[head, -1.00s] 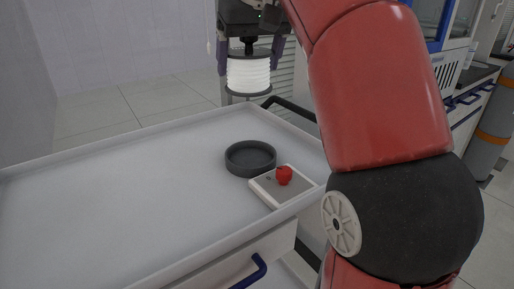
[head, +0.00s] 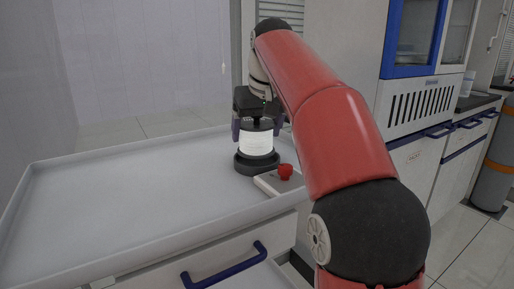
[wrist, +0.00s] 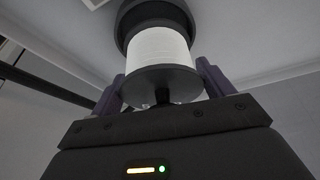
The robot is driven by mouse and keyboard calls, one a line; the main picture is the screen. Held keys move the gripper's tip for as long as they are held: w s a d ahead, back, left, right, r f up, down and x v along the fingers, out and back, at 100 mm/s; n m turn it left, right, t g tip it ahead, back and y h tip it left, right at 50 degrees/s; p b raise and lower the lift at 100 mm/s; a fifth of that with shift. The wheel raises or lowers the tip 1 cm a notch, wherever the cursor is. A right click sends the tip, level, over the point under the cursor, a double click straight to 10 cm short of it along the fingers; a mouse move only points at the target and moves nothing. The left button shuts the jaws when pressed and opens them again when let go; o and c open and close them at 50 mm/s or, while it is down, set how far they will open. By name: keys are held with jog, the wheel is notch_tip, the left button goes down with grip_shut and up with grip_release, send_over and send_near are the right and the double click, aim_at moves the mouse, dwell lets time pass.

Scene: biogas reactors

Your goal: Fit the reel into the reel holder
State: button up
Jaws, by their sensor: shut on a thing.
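The reel has a white wound body (head: 257,144) between dark flanges and stands upright over the cart. The reel holder (head: 257,167) is a dark round dish on the cart top, directly under the reel. The reel's lower flange is hidden by or inside the holder's rim, and I cannot tell whether it rests on the bottom. In the wrist view the reel (wrist: 160,48) lines up with the dark holder (wrist: 126,22) beyond it. My gripper (head: 256,129) points down, shut on the reel at its upper end, with purple fingers on either side.
A small pale box (head: 270,184) with a red knob (head: 285,171) sits close to the holder's front right. The cart top (head: 130,195) is bare to the left, with a raised rim. Cabinets (head: 420,165) stand to the right.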

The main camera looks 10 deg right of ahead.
notch_tip(320, 180, down, 2)
jog(key=shift+s+f+b, duration=0.1)
jog(key=shift+f+b, duration=0.1)
jog(key=shift+b, duration=0.55)
jog(key=shift+r, duration=0.1)
jog(key=o, duration=1.1)
jog(key=p+v, duration=0.5)
jog(key=v, duration=0.7)
